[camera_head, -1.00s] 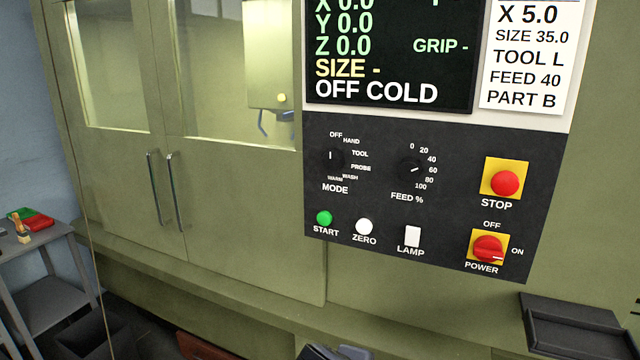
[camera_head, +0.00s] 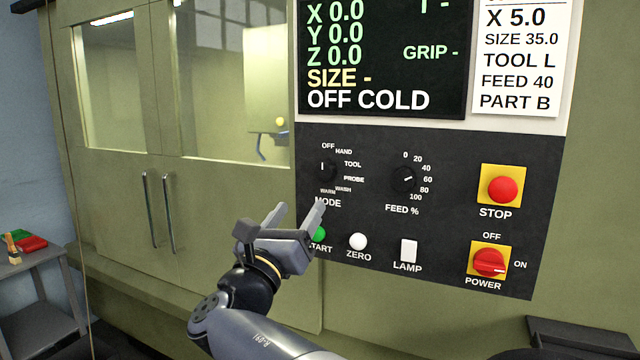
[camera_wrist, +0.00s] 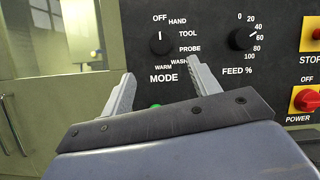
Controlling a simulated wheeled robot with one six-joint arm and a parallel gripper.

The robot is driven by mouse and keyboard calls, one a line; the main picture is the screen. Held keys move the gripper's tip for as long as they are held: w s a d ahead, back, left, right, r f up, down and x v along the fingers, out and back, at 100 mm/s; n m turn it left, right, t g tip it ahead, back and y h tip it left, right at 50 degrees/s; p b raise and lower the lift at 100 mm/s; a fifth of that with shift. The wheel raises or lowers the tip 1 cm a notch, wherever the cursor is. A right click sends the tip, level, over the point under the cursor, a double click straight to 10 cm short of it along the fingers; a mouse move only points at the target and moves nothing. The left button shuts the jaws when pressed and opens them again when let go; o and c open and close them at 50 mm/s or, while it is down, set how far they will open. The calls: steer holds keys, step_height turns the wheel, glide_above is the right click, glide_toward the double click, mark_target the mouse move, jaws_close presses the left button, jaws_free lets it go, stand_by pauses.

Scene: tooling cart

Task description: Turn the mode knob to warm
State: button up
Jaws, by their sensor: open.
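The mode knob (camera_head: 325,171) is a small round black knob with a white pointer line, on the dark control panel. Its pointer stands up toward OFF; the WARM label is at the lower end of its dial. The knob also shows in the wrist view (camera_wrist: 160,43), above and between the fingers. My gripper (camera_head: 297,211) is open and empty, below and left of the knob and apart from it. In the wrist view my gripper (camera_wrist: 160,80) shows both fingers spread. The screen (camera_head: 385,60) reads "OFF COLD". The gripper partly hides the green START button (camera_head: 320,234).
The feed knob (camera_head: 404,180) is right of the mode knob. Below are the white ZERO button (camera_head: 357,241) and LAMP switch (camera_head: 408,250). The red STOP button (camera_head: 502,190) and POWER switch (camera_head: 489,262) are at right. Door handles (camera_head: 158,210) stand out at left.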

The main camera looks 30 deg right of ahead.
mark_target(322, 175)
steer(key=p+x, duration=0.3)
steer(key=x, duration=0.7)
steer(key=shift+w+d, duration=0.1)
steer(key=shift+d, duration=0.1)
steer(key=c, duration=1)
